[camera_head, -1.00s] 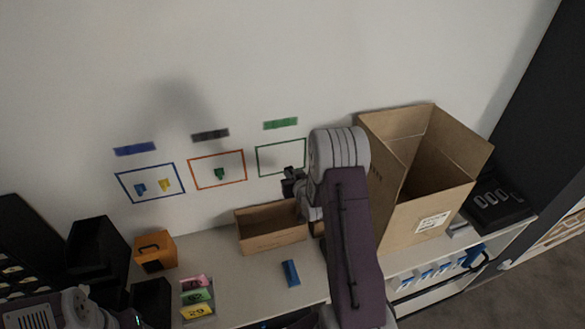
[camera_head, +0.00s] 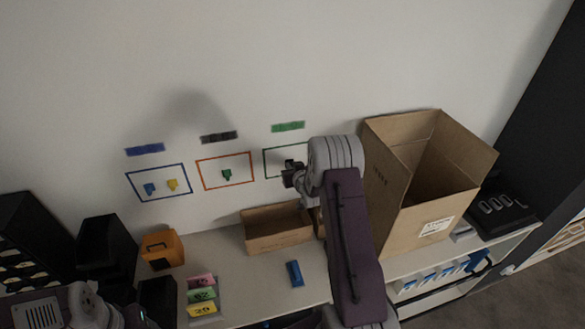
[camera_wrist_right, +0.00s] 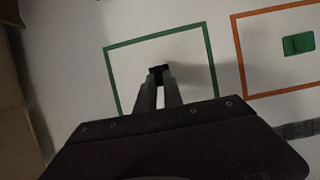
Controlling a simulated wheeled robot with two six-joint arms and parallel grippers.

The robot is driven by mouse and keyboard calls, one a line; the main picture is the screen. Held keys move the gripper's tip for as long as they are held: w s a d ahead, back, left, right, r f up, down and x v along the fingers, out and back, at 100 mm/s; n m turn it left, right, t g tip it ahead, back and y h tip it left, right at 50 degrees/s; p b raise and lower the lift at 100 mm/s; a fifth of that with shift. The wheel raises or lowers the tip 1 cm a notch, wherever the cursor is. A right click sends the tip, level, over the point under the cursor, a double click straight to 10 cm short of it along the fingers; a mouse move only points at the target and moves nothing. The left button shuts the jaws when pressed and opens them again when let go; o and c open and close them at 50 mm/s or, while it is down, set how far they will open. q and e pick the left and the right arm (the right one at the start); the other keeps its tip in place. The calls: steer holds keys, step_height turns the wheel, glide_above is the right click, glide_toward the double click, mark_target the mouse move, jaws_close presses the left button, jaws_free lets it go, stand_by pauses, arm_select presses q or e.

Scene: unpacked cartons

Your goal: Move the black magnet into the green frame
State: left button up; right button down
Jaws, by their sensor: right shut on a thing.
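The green frame (camera_head: 268,163) is on the wall, right of the orange frame; my right arm covers part of it in the head view. It also shows in the right wrist view (camera_wrist_right: 112,76). My right gripper (camera_head: 291,172) is at the wall in front of the green frame. In the right wrist view its fingertips (camera_wrist_right: 158,74) lie inside the frame outline, shut on the small black magnet (camera_wrist_right: 158,68). I cannot tell whether the magnet touches the wall. My left gripper (camera_head: 138,318) is at the lower left edge, and its jaws are not clear.
The orange frame (camera_head: 198,174) holds a green magnet (camera_head: 227,174). The blue frame (camera_head: 128,184) holds a blue and a yellow magnet.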

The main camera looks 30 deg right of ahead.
steer(key=shift+w+d, duration=0.2)
steer(key=shift+w, duration=0.15)
steer(key=c, duration=1.4)
jaws_free()
steer(key=shift+o, duration=0.4)
steer(key=o, duration=0.5)
steer(key=s+b, duration=0.1)
steer(key=s, duration=0.1)
steer(key=s+a+b, duration=0.1)
steer(key=s, duration=0.2)
steer(key=s+a+b, duration=0.1)
steer(key=s, duration=0.1)
steer(key=shift+s, duration=0.4)
